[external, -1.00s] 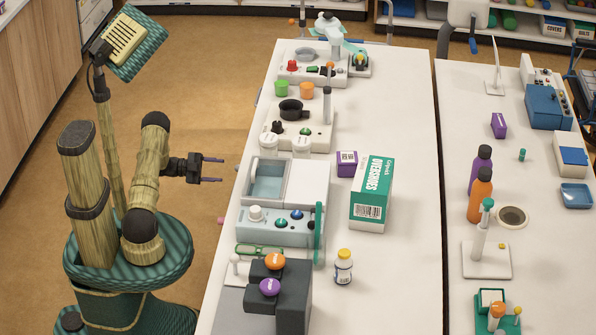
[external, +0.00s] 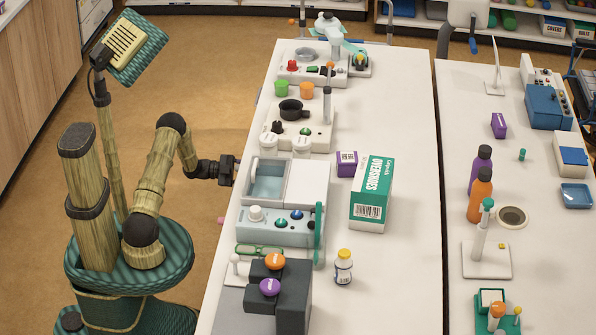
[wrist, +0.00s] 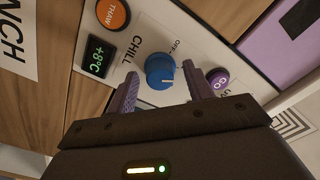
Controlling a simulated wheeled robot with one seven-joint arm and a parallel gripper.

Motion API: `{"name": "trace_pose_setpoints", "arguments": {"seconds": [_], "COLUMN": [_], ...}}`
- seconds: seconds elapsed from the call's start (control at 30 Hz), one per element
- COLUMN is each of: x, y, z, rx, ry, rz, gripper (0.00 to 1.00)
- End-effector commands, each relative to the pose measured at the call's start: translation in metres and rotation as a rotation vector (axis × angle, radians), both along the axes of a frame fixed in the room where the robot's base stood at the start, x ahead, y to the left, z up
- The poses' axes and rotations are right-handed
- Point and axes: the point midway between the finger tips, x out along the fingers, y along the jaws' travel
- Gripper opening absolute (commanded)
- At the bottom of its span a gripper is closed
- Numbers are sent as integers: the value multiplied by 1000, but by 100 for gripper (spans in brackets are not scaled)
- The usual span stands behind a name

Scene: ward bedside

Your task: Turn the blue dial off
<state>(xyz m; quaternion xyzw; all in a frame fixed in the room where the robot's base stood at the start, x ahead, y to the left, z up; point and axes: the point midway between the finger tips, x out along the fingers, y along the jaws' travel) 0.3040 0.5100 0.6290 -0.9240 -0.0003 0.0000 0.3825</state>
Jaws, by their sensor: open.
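The blue dial (wrist: 160,71) sits on a pale panel in the wrist view, with a white pointer line on its face. "CHILL" is printed on its left and "OFF" above it to the right. My gripper (wrist: 161,79) is open, with one purple finger on each side of the dial. Whether the fingers touch it cannot be told. In the external view my gripper (external: 232,171) is at the left edge of the long white table, its fingers mostly hidden, and this dial is not visible there.
On the same panel are an orange THAW button (wrist: 113,14), a purple GO button (wrist: 218,82) and a small display reading about +8°C (wrist: 97,57). The white table (external: 400,120) beside my arm carries several devices, a green-and-white OVERSHOES box (external: 371,195) and a yellow-capped bottle (external: 343,267).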

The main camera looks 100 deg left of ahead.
Motion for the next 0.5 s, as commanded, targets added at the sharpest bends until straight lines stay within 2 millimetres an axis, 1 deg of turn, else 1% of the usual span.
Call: {"name": "trace_pose_setpoints", "arguments": {"seconds": [0.03, 0.07, 0.2, 0.27, 0.3, 0.5], "x": [0, 0, 0, 0, 0, 0], "y": [0, 0, 0, 0, 0, 0], "z": [0, 0, 0, 0, 0, 0], "rx": [0, 0, 0, 0, 0, -8], "ry": [0, 0, 0, 0, 0, 0], "rz": [0, 0, 0, 0, 0, 0], "gripper": [52, 48, 20, 8, 7, 7]}}
